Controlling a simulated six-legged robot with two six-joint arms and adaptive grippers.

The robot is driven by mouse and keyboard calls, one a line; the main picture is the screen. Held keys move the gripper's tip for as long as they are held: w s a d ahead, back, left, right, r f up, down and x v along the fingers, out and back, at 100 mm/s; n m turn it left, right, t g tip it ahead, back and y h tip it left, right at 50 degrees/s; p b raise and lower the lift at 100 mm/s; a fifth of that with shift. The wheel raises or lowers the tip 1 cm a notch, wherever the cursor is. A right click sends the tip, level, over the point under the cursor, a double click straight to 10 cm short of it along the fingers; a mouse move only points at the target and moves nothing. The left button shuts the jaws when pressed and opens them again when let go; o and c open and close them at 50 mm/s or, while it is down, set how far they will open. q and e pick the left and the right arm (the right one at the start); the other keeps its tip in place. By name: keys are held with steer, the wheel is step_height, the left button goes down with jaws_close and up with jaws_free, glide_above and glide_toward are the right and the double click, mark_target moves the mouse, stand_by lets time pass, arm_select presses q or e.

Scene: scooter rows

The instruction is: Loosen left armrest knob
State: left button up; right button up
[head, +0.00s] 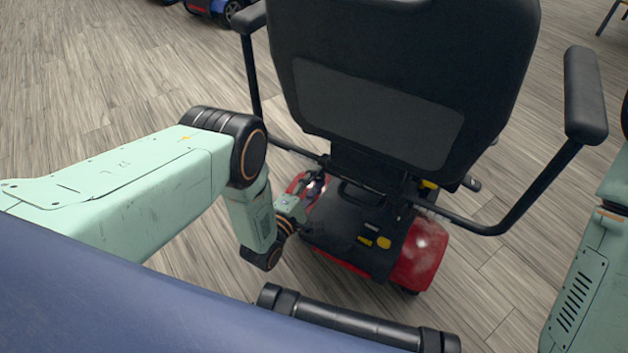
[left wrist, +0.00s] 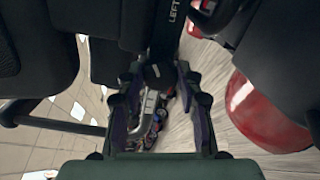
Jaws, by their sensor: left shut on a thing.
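The scooter's black seat (head: 400,50) stands with its back toward me, above a red rear body (head: 422,255). The left armrest (head: 251,17) sits on a black tube that runs down and under the seat. My left gripper (head: 314,188) reaches in low behind the seat, at the left end of the under-seat bar. In the left wrist view the left gripper (left wrist: 160,92) has a finger on each side of a dark round knob (left wrist: 158,74), shut on it. A black bar marked "LEFT" (left wrist: 175,14) shows beyond the knob. The knob is hidden in the head view.
The right armrest (head: 585,95) sticks out toward my right arm, whose gripper is out of view. Another scooter (head: 215,8) stands at the far left. Grey wood-look floor (head: 120,65) is clear on the left.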

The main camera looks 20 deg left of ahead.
arm_select(q)
steer(key=o, duration=1.1)
steer(key=shift+o, duration=0.2)
steer(key=v, duration=1.2)
steer(key=s+a+f+m+g+y, duration=0.3)
steer(key=s+f+m+g, duration=0.2)
steer(key=s+m+g, duration=0.45)
steer(key=s+r+m+g, duration=0.2)
steer(key=s+m+g, duration=0.2)
steer(key=s, duration=0.4)
steer(key=s+r+m+g+y, duration=0.1)
steer(key=s+m+g, duration=0.3)
steer(key=s, duration=0.5)
steer(key=shift+a+r, duration=0.45)
steer(key=shift+r, duration=0.25)
